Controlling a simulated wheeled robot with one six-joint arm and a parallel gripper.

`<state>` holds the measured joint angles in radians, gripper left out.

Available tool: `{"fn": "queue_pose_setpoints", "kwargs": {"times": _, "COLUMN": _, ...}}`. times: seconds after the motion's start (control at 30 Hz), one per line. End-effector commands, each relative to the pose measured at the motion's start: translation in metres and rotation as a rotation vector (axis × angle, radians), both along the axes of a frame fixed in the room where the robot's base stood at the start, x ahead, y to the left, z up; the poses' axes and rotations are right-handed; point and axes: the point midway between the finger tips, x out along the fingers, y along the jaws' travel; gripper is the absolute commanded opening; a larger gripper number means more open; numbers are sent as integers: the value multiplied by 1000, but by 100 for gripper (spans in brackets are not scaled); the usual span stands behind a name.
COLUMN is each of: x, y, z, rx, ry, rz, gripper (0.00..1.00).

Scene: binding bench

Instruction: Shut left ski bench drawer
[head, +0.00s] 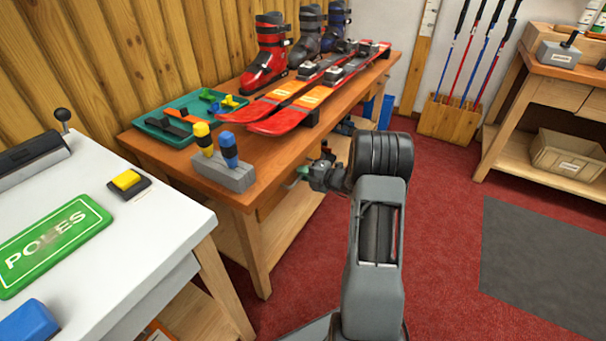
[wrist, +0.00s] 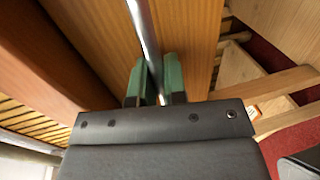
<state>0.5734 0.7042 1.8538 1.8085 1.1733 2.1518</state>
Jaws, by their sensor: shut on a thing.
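The ski bench (head: 285,150) has a wooden top carrying red skis. In the wrist view, the left drawer's wooden front (wrist: 192,45) fills the middle, with a round metal bar handle (wrist: 145,35) running along it. My gripper (wrist: 155,82) is shut on this handle, a green-padded finger on each side of the bar. In the head view, my gripper (head: 304,172) is at the bench's front side, mostly hidden by my own arm. The drawer is largely hidden there, and I cannot tell how far it stands out.
Red skis (head: 290,105), ski boots (head: 268,55), a green tray (head: 170,122) and a grey block (head: 224,172) with yellow and blue handles are on the bench. A white table (head: 130,235) stands at left. Red carpet (head: 440,190) lies open at right.

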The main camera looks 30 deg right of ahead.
Motion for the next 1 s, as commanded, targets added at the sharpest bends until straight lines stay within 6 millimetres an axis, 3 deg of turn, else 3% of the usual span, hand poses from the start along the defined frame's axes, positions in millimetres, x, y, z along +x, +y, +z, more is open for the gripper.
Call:
{"fn": "queue_pose_setpoints", "kwargs": {"times": 0.03, "x": 2, "y": 1, "z": 1, "rx": 0, "ry": -2, "rz": 0, "gripper": 0}}
{"fn": "queue_pose_setpoints", "kwargs": {"times": 0.07, "x": 2, "y": 2, "z": 1, "rx": -1, "ry": -3, "rz": 0, "gripper": 15}}
{"fn": "queue_pose_setpoints", "kwargs": {"times": 0.3, "x": 1, "y": 1, "z": 1, "rx": 0, "ry": -1, "rz": 0, "gripper": 37}}
{"fn": "queue_pose_setpoints", "kwargs": {"times": 0.67, "x": -8, "y": -6, "z": 4, "rx": 0, "ry": 1, "rz": -3, "gripper": 37}}
{"fn": "queue_pose_setpoints", "kwargs": {"times": 1.0, "x": -63, "y": -42, "z": 20, "rx": 0, "ry": 0, "rz": -6, "gripper": 37}}
